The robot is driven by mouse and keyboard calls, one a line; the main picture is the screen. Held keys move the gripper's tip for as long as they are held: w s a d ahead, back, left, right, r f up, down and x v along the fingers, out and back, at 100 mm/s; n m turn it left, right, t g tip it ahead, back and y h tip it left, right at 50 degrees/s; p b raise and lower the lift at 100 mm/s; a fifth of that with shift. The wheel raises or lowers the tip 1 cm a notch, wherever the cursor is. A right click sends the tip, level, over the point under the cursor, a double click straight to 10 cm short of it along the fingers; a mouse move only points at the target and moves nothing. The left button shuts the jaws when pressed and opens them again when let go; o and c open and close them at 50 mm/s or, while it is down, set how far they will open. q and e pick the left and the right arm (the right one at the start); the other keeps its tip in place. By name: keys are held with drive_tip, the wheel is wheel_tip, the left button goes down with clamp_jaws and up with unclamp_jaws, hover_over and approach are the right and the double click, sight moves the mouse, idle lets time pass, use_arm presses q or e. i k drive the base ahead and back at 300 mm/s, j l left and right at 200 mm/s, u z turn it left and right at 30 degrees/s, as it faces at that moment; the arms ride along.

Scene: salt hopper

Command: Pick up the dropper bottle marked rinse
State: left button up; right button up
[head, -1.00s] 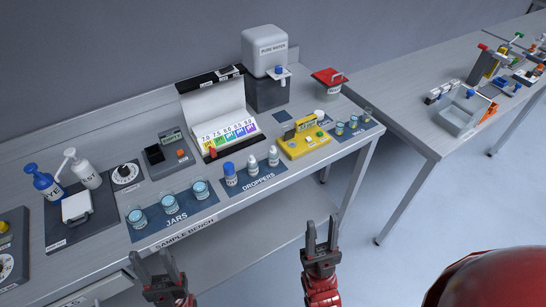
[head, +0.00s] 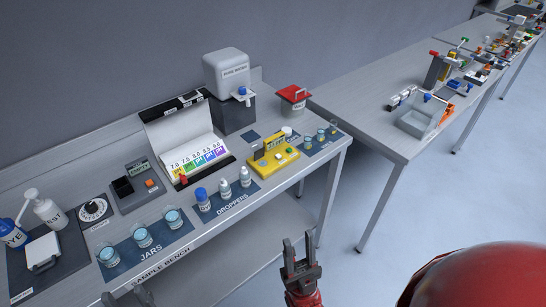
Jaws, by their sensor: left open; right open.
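Three dropper bottles stand upright on the dark mat marked DROPPERS (head: 233,206) at the bench's front edge. One is larger with a blue cap (head: 203,201); the other two are white, a middle one (head: 225,189) and a right one (head: 245,178). Their small labels are too small to read, so I cannot tell which is marked rinse. My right gripper (head: 298,246) is open and empty, in front of the bench, below and right of the bottles in the picture. My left gripper (head: 127,297) is open at the bottom edge, left of the bottles and partly cut off.
Several glass jars (head: 143,238) stand left of the droppers. A yellow meter (head: 274,158) stands to their right, and a colour chart stand (head: 190,150) behind. A water dispenser (head: 227,75) and a red-lidded container (head: 293,99) are further back. Free floor lies right of the bench.

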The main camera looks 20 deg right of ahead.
sight(245, 176)
drive_tip(key=k+l+u, duration=0.15)
drive_tip(key=l, duration=0.4)
drive_tip(key=k+l+u, duration=0.15)
drive_tip(key=k+l, duration=0.2)
drive_tip(key=l, duration=0.2)
drive_tip(key=k+l+u, duration=0.2)
drive_tip(key=l, duration=0.35)
drive_tip(key=k+l+u, duration=0.15)
drive_tip(key=k+l, duration=0.25)
